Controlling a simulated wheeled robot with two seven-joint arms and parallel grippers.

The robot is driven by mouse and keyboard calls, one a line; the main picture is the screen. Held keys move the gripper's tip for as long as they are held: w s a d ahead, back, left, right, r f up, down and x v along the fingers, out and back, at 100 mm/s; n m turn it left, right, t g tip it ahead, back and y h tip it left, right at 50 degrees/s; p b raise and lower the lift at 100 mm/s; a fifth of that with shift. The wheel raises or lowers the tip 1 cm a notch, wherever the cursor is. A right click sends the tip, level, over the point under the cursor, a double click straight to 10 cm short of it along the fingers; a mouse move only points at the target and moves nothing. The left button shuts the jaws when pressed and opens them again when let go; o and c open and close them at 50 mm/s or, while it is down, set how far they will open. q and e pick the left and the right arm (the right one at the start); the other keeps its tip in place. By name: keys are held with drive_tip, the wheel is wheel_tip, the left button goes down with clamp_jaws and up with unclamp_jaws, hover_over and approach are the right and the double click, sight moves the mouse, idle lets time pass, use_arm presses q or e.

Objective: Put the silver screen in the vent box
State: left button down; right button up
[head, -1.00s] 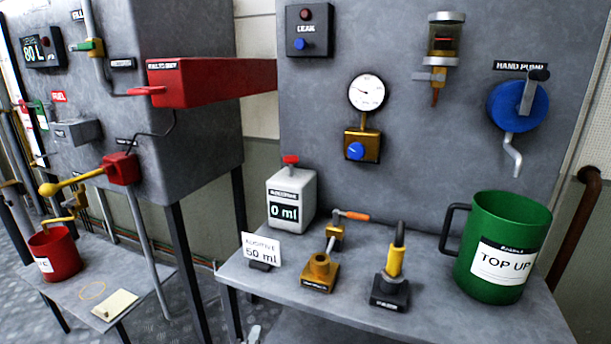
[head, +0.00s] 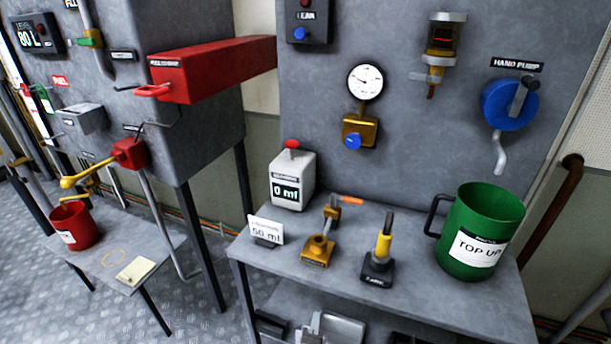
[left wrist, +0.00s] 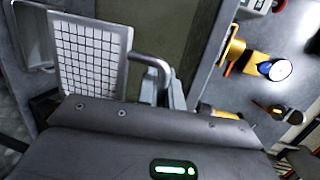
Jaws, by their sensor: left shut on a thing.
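The silver screen (left wrist: 90,62) is a pale frame with a square grid and a bent tube handle (left wrist: 150,64). In the left wrist view my left gripper (left wrist: 167,92) is shut at this handle. In the head view a silver piece, apparently the screen (head: 340,327), shows at the bottom edge, below the table top, beside my left gripper (head: 314,326); both are partly cut off. A small grey box (head: 82,118) is on the left cabinet; its label is too small to read, so I cannot tell whether it is the vent box. My right gripper is out of view.
The grey table (head: 345,275) carries a green jug (head: 475,215), a white dispenser (head: 293,182), a 50 ml card and small brass and yellow fittings. A red beam (head: 215,70) juts from the left cabinet. A red bucket (head: 73,226) stands on the low left table.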

use_arm(q)
drive_tip(key=w+a+r, duration=0.3)
drive_tip(key=a+r, duration=0.5)
drive_tip(key=r, duration=0.4)
drive_tip(key=s+a+r+n+y, duration=0.1)
drive_tip(key=s+a+r, duration=0.1)
drive_tip(key=a+r, duration=0.4)
drive_tip(key=s+a+r+n+y, duration=0.1)
drive_tip(key=s+a+r+y, duration=0.1)
drive_tip(key=a+r, duration=0.5)
drive_tip(key=a, duration=0.4)
drive_tip(key=shift+s, duration=0.25)
drive_tip(key=shift+d, duration=0.15)
